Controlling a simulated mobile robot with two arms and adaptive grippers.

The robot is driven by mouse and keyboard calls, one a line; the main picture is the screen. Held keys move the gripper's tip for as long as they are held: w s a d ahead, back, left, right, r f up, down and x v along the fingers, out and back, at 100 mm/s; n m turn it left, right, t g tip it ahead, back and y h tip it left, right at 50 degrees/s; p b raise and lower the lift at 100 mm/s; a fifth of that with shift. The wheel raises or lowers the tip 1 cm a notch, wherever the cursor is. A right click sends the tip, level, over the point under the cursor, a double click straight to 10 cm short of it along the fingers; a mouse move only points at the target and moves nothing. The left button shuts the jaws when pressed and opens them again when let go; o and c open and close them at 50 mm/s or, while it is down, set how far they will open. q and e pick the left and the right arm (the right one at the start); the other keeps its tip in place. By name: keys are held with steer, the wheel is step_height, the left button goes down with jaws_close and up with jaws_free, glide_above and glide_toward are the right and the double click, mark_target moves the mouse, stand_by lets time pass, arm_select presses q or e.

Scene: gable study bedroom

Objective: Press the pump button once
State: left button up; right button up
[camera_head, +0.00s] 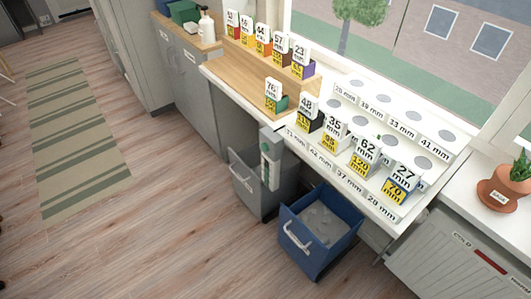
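A white pump bottle (207,27) stands upright at the top left, on the wooden top of a grey cabinet. Its small pump head (204,9) points upward at the top of the bottle. The bottle is small in the view, so I cannot tell whether the pump head is pressed down. Neither of my grippers shows in the head view.
A green box (183,12) stands left of the bottle. A counter with several numbered cards and a wooden board (247,85) runs rightward below the window. A grey bin (246,183) and a blue bin (307,262) stand before it.

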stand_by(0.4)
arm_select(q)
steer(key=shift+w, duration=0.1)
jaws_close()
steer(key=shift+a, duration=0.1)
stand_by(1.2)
